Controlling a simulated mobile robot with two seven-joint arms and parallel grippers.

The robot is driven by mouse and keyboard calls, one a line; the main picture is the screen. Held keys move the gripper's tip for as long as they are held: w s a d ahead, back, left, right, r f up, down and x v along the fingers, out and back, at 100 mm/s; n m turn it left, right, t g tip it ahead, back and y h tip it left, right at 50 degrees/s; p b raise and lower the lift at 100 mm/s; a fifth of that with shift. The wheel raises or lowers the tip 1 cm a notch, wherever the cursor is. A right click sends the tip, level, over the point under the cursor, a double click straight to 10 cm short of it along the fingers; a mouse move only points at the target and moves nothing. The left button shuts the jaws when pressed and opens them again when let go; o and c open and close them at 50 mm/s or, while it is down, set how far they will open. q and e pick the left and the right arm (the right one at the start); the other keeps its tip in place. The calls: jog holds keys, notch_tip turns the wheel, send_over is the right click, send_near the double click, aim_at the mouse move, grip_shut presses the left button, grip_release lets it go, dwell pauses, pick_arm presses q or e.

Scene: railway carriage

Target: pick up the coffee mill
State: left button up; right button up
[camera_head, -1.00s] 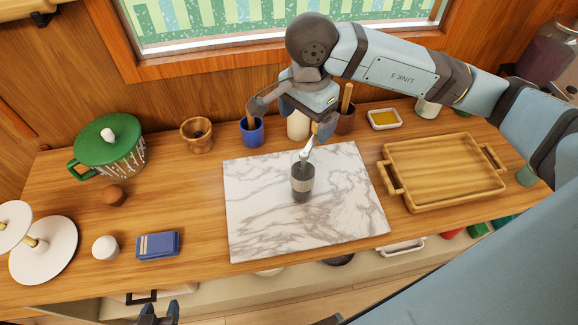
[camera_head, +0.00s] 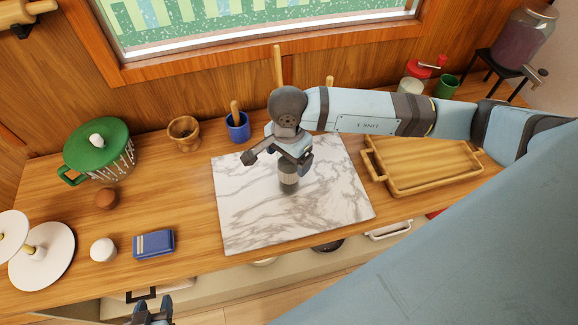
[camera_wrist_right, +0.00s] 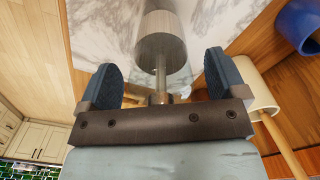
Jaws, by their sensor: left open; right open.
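The coffee mill (camera_head: 288,183), a grey and dark cylinder, stands on the marble board (camera_head: 240,225). Its top is hidden in the head view by my right gripper (camera_head: 278,158), which is open and over it. In the right wrist view the mill's body (camera_wrist_right: 160,42) lies beyond the fingers. Its thin metal shaft runs back between the two open blue fingers of the right gripper (camera_wrist_right: 163,80), with a visible gap on each side. My left gripper (camera_head: 150,308) is open and empty at the bottom edge, in front of the counter.
A blue cup (camera_head: 237,130) and a wooden mortar (camera_head: 184,132) stand behind the board. A wooden tray (camera_head: 430,180) lies to its right. A green pot (camera_head: 98,150), brown ball (camera_head: 107,199), white ball (camera_head: 103,249) and blue packet (camera_head: 154,243) are left.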

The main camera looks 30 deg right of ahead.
jog(key=c, duration=1.7)
